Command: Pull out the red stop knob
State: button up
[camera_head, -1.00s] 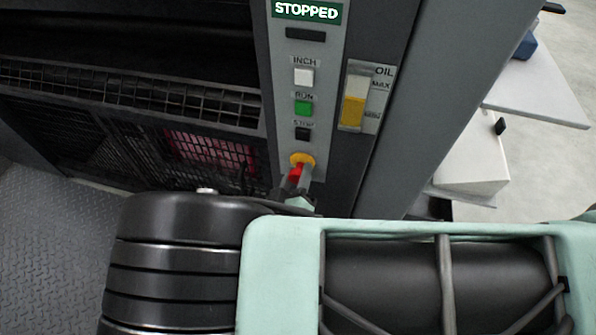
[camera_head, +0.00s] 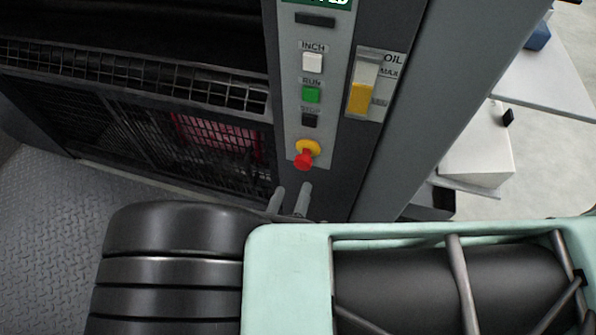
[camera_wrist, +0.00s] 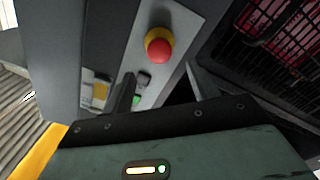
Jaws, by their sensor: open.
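The red stop knob (camera_head: 304,159) sits on a yellow collar (camera_head: 309,147) at the lower end of the grey control strip (camera_head: 320,40). In the wrist view the red knob (camera_wrist: 159,51) is in full sight with nothing around it. My gripper (camera_head: 290,199) is below the knob in the head view, its two fingers apart and empty. In the wrist view the fingers of my gripper (camera_wrist: 160,88) point up towards the panel, and the knob lies beyond their tips, not between them.
Above the knob are a black button (camera_head: 310,120), a green RUN button (camera_head: 311,94) and a white INCH button (camera_head: 313,62). An oil gauge (camera_head: 363,90) is to their right. A wire guard (camera_head: 130,80) covers the machine at left. Diamond-plate floor (camera_head: 45,225) is at lower left.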

jog(key=v, duration=0.8)
jog(key=shift+s, duration=0.35)
jog(key=shift+a, duration=0.1)
jog(key=w+a+r+g+y, duration=0.9)
jog(key=w+a, duration=0.1)
notch_tip(320, 180, up, 8)
jog(key=s+d+n+g+y, duration=0.1)
jog(key=d+g+y, duration=0.2)
jog(key=g, duration=0.1)
jog(key=s+d+r+n+g+h+p, duration=0.1)
jog(key=s+d+r+h, duration=0.15)
jog(key=d, duration=0.55)
jog(key=s+d+r+n+g+h, duration=0.1)
jog(key=s+d+r+g, duration=0.2)
jog(key=d, duration=0.5)
jog(key=s+d+r+n+h+p, duration=0.1)
jog(key=s+d+r+h, duration=0.2)
jog(key=d, duration=0.5)
notch_tip(320, 180, up, 21)
jog(key=y+p, duration=0.1)
jog(key=p, duration=1.9)
